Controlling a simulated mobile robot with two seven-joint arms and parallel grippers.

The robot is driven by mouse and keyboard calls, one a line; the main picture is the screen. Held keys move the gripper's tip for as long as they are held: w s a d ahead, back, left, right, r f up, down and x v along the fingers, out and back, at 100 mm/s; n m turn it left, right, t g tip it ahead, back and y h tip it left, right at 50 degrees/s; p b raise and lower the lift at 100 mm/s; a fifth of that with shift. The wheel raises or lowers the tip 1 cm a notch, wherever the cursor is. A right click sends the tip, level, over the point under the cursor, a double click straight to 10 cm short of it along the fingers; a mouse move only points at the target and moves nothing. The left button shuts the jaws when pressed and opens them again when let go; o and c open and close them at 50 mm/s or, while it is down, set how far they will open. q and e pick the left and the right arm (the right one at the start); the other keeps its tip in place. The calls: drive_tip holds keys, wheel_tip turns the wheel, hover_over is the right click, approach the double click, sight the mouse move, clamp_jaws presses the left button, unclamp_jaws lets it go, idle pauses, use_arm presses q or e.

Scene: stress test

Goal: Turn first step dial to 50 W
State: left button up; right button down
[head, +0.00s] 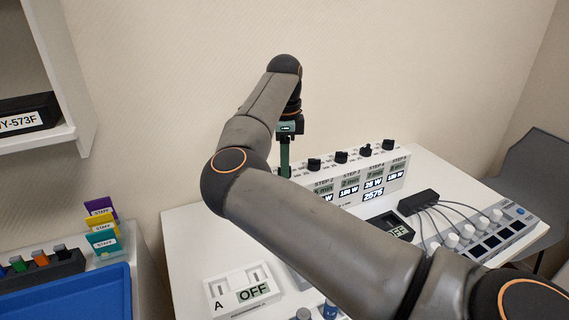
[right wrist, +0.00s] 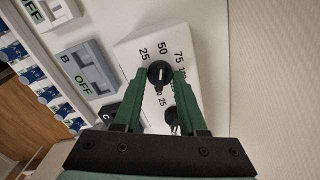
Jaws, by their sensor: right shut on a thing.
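The white step panel (head: 372,186) stands on the table in the head view, with black dials along its top and lit readouts below. My right arm hides its left end, including the step 1 readout. My right gripper (head: 285,170) reaches down at that end. In the right wrist view the right gripper (right wrist: 160,84) is shut on a black dial (right wrist: 159,73), one green finger on each side. The numbers 25, 50 and 75 are printed around this dial. A pale mark shows on its face, but I cannot tell its exact setting. My left gripper is out of view.
A second black dial (right wrist: 172,116) sits close by, near the right finger. A white switch box marked A (head: 240,291) reads OFF. A black block with cables (head: 418,202) and a strip of white knobs (head: 485,229) lie to the right. A wall is behind the panel.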

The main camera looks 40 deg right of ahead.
drive_tip(key=shift+r, duration=0.1)
drive_tip(key=shift+c, duration=2.3)
unclamp_jaws()
wheel_tip(320, 180, up, 12)
drive_tip(key=p, duration=0.1)
drive_tip(key=shift+r, duration=0.2)
